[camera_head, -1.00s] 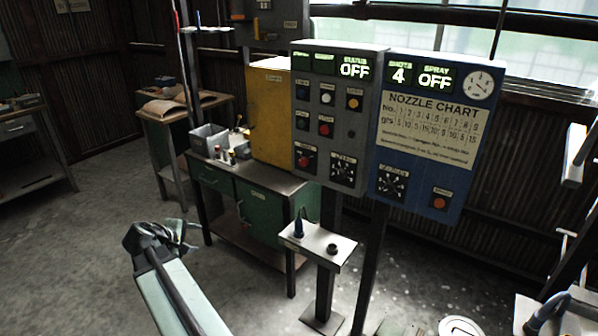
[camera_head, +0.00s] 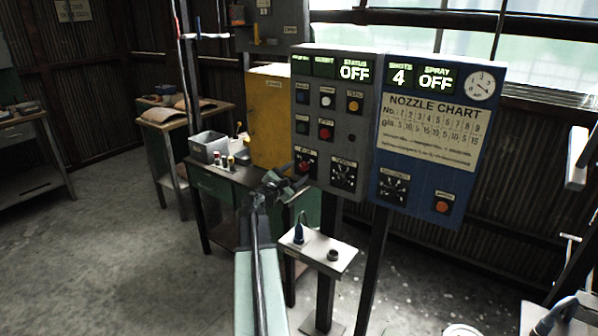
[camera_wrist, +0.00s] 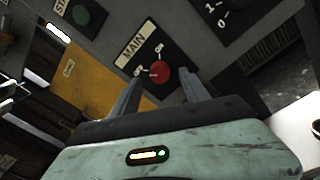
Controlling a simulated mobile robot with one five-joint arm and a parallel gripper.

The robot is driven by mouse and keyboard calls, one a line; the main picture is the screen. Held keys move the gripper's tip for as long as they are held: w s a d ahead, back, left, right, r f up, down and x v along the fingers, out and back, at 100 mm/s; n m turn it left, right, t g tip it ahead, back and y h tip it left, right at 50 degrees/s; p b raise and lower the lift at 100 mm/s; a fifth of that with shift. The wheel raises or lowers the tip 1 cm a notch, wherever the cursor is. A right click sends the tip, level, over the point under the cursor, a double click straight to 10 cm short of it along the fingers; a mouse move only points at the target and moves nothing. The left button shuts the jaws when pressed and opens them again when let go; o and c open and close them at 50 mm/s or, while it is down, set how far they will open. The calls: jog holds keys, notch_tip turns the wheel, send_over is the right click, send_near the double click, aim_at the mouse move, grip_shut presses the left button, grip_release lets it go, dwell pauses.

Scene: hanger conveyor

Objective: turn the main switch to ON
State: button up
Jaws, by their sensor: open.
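The main switch is a red round knob on a black plate under a "MAIN" label. In the wrist view the red knob (camera_wrist: 159,72) appears just beyond and between the fingertips. In the head view the main switch (camera_head: 304,167) is at the lower left of the grey control panel (camera_head: 352,120), whose status display (camera_head: 354,70) reads OFF. My gripper (camera_head: 286,181) is in front of and beside the switch. I cannot tell whether the fingertips touch the plate.
A blue panel (camera_head: 425,140) with a nozzle chart stands to the right. A small stand (camera_head: 325,252) is below the panels. A yellow cabinet (camera_head: 270,110) and a green workbench (camera_head: 215,185) are behind and left. Open floor lies at the left.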

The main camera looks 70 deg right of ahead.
aim_at(304, 167)
jog(key=d, duration=0.2)
jog(key=shift+s+d, duration=0.2)
jog(key=shift+d, duration=0.1)
jog(key=c, duration=1.1)
jog(key=shift+a, duration=0.2)
grip_shut()
jog(key=shift+d, duration=0.1)
jog(key=shift+m, duration=1.9)
jog(key=m+b, duration=0.1)
jog(key=m, duration=0.4)
jog(key=shift+w+d+m+h, duration=0.1)
jog(key=shift+m+h, duration=0.2)
jog(key=m, duration=0.4)
jog(key=shift+m+g, duration=0.3)
jog(key=shift+g, duration=0.1)
jog(key=shift+w+m+g, duration=0.1)
jog(key=shift+m+g, duration=0.2)
jog(key=shift+m, duration=2)
